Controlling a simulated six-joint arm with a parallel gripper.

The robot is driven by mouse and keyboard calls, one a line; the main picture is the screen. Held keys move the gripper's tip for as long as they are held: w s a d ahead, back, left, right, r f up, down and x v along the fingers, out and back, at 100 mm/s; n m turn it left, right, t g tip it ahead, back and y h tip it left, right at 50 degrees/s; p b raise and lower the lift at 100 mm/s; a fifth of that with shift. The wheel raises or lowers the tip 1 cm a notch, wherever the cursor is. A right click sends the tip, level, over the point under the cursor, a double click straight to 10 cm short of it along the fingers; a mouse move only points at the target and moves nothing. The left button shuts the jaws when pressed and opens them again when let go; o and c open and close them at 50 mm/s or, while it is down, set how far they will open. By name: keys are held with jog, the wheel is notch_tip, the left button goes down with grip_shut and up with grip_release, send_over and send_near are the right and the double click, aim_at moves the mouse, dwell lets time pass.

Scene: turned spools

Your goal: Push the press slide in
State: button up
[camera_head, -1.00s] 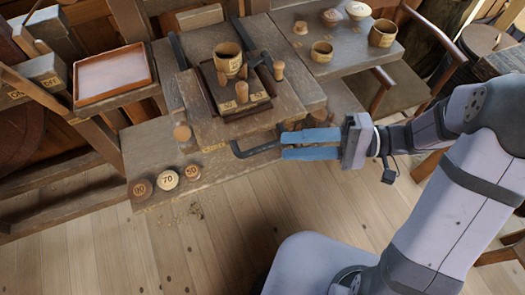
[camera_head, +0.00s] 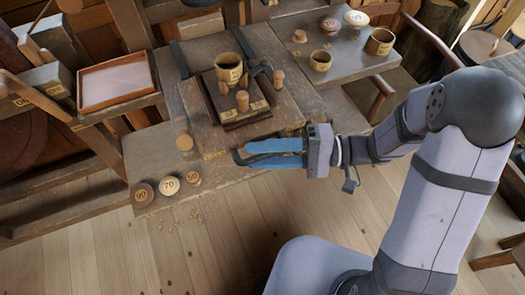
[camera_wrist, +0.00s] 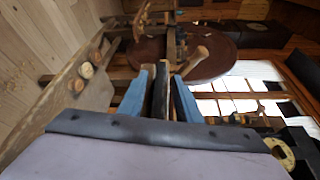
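The press (camera_head: 215,118) is a wooden block on the middle bench, with a cup (camera_head: 228,70) and pegs on top. Its wooden board, which I take as the slide (camera_head: 203,138), juts toward the front. In the wrist view, a dark upright bar (camera_wrist: 160,88) stands between the open fingers (camera_wrist: 164,75). Whether either finger touches it cannot be told.
Round numbered discs (camera_head: 169,185) lie on the bench's front left. A reddish tray (camera_head: 115,82) stands at the left. The right table (camera_head: 350,70) carries cups and small turned pieces. Open wooden floor (camera_head: 200,250) lies in front of the bench.

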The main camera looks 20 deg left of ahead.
aim_at(259, 140)
grip_shut()
jog(key=shift+w+a+b, duration=0.45)
jog(key=shift+w+a, duration=1.05)
jog(key=shift+w, duration=0.05)
grip_release()
jog(key=shift+d, duration=0.1)
jog(key=b+v, duration=0.1)
jog(key=v, duration=0.6)
jog(key=shift+b, duration=0.35)
